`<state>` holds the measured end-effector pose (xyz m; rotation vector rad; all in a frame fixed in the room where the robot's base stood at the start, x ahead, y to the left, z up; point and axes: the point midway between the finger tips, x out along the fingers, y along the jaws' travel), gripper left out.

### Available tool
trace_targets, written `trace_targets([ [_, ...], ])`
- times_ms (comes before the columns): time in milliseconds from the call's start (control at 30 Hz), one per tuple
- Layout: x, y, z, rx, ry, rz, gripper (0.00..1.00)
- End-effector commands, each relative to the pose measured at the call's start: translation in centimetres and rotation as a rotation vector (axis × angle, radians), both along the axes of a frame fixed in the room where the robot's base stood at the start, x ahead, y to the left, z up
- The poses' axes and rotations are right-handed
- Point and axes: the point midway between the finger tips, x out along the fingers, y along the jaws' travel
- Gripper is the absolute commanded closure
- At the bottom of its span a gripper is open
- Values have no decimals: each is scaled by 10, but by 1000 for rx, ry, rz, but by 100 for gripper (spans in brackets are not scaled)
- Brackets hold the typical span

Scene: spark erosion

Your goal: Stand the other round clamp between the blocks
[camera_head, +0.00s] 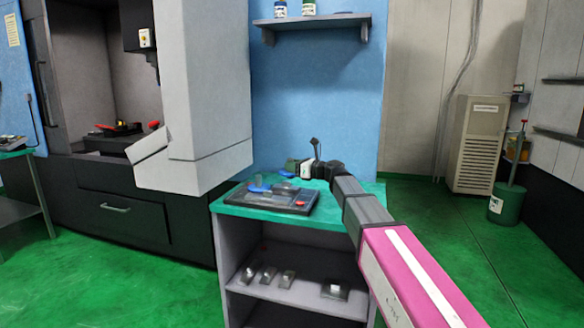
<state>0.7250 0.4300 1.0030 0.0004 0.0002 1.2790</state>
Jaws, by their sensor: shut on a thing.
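My gripper (297,168) is at the back of the green-topped stand (335,208), above or just behind the dark tray. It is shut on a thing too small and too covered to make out. The dark tray (245,198) lies on the stand top. On the tray are a blue piece (260,188) and small grey upright pieces (284,184). I cannot tell which of these are blocks and which are round clamps.
The stand's inner shelf (310,297) holds several small grey pieces. A pale machine column (205,80) overhangs just left of the stand. A wall shelf (312,22) with jars is above. A cabinet unit (480,145) and green bin (507,203) stand right. Green floor is open at right.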

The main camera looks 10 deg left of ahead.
Motion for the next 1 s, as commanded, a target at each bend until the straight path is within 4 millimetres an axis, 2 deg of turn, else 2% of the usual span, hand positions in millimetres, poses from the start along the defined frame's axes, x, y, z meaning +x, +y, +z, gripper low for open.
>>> trace_targets([
  [267, -3, 6, -8, 1, 0, 6, 100],
  [1000, -3, 5, -56, 1, 1, 6, 100],
])
